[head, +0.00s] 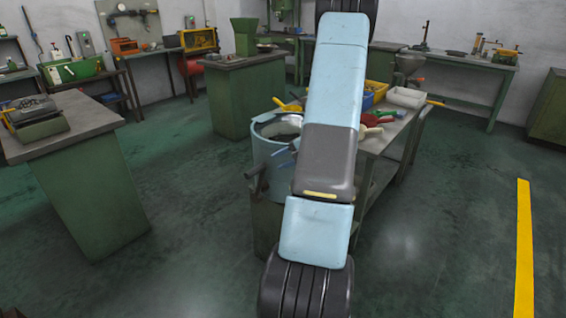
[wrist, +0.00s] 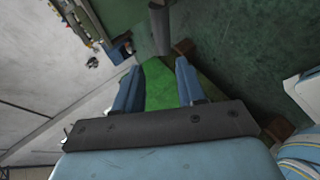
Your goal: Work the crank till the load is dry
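A light-blue drum (head: 268,150) with an open top stands on a green base left of my arm in the head view. My arm hides its right side. A dark, handle-like piece (head: 254,172) sticks out low at its front left, perhaps the crank. The load inside the drum cannot be made out.
A bench (head: 372,142) with a yellow bin (head: 377,88), a white tray (head: 406,97) and red and green tools stands right behind my arm. A green cabinet (head: 85,175) stands at left. The floor at right is clear, with a yellow stripe (head: 524,250).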

